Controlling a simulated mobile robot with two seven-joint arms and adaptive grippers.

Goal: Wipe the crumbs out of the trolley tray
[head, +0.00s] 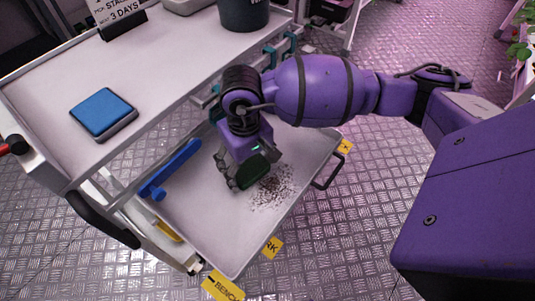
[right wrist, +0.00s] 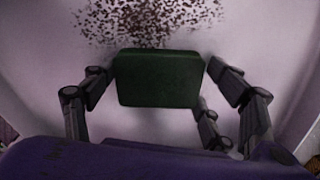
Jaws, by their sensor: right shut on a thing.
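The trolley tray (head: 215,238) is the pale lower shelf of the trolley. A patch of dark brown crumbs (head: 271,191) lies on its floor; the crumbs also show at the top of the right wrist view (right wrist: 150,20). My right gripper (head: 245,176) reaches down into the tray, shut on a dark green pad (right wrist: 160,78). The pad is just beside the crumbs, on their left in the head view. I cannot tell whether it touches the tray floor. The pad's underside is hidden. My left gripper is not in view.
A blue-handled tool (head: 176,167) lies in the tray left of my gripper. The upper shelf (head: 60,85) overhangs the tray's back-left side and carries a blue-topped block (head: 103,110) and a dark pot (head: 243,14). The tray's near end is clear.

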